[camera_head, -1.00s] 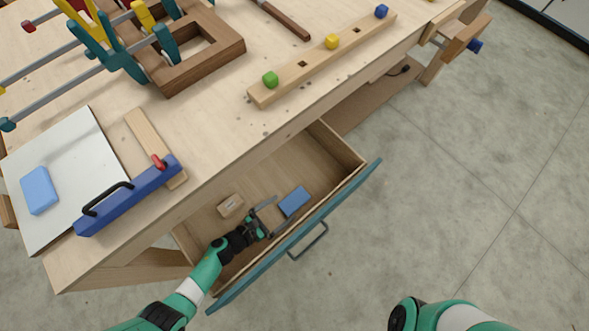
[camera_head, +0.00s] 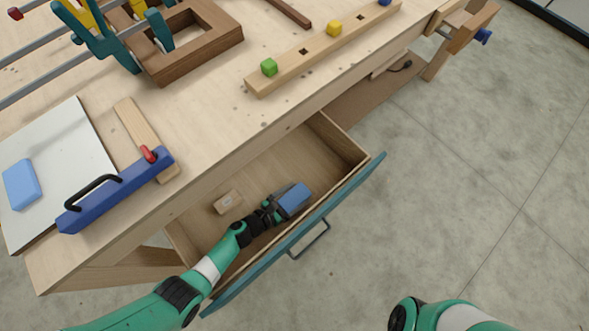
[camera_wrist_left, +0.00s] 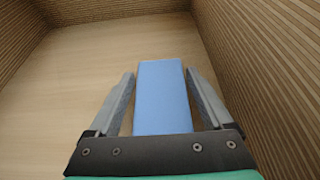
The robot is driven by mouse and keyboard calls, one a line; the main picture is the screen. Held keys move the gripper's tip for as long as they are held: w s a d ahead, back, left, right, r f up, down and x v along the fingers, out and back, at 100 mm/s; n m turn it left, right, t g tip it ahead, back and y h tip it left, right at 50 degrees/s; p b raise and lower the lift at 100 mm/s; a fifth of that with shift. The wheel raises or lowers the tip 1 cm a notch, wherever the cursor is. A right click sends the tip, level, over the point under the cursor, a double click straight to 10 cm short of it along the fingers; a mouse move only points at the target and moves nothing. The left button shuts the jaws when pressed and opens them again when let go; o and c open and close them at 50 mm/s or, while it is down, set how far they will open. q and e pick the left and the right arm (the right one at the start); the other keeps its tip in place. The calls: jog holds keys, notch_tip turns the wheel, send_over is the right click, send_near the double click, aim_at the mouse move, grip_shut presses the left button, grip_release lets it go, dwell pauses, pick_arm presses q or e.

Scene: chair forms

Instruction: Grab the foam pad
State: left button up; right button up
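A blue block-shaped pad (camera_head: 295,200) lies in the open drawer, near its front wall. My left gripper (camera_head: 289,198) is down in the drawer at this pad. In the left wrist view the pad (camera_wrist_left: 163,100) lies lengthwise between the two fingers of my left gripper (camera_wrist_left: 161,76). The fingers are open, with a gap on each side of the pad. A lighter blue pad (camera_head: 21,185) lies on a white board on the bench top. My right arm shows at the lower right, with its gripper out of view.
The wooden drawer (camera_head: 322,148) has a teal front with a handle (camera_head: 311,241). A small wooden block (camera_head: 228,202) lies left of my gripper. The bench top (camera_head: 215,125) holds clamps, a wooden frame and a peg strip (camera_head: 300,67).

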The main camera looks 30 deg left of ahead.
aim_at(295, 197)
pick_arm(q)
jog(key=c, duration=0.9)
notch_tip(295, 197, up, 10)
jog(key=p, duration=0.9)
